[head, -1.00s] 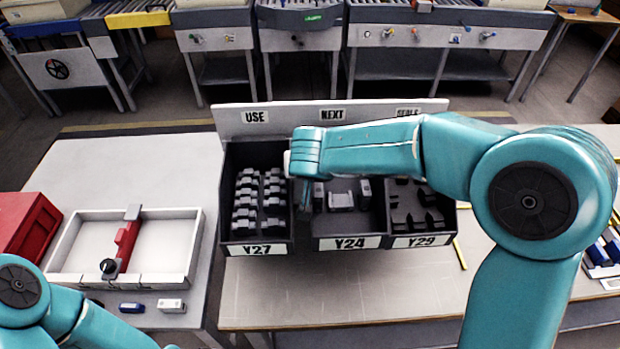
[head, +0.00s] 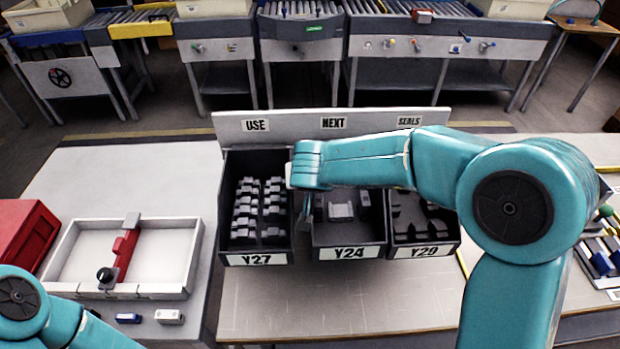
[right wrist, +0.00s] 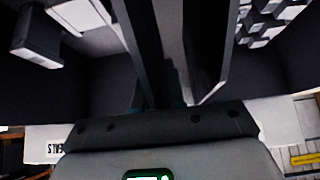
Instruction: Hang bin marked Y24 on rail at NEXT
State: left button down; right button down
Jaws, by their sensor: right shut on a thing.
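The bin marked Y24 (head: 351,253) is the middle one of three, below the NEXT label (head: 333,123) on the pale rail board (head: 290,124). Parts lie inside it, and it looks upright. My right gripper (head: 304,207) is at its left wall, mostly hidden under my forearm in the head view. In the right wrist view my right gripper (right wrist: 175,40) is shut on the Y24 bin's wall, with bin interiors on both sides. The forearm hides the bin's back edge, so I cannot tell whether it is hooked on the rail. My left gripper is out of view.
The bin Y27 (head: 255,259) stands close on the left under USE, and the bin Y29 (head: 424,251) close on the right under SEALS. A white tray (head: 190,262) with a red part and a red box (head: 28,235) are at left. The table front is clear.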

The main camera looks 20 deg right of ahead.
jog(key=shift+f+p, duration=0.1)
jog(key=shift+p, duration=0.2)
jog(key=shift+f, duration=0.15)
jog(key=c, duration=1.2)
grip_release()
jog(key=shift+o, duration=0.2)
jog(key=p+v, duration=0.3)
jog(key=v, duration=1.3)
jog(key=shift+a+p, duration=0.1)
jog(key=shift+p, duration=0.2)
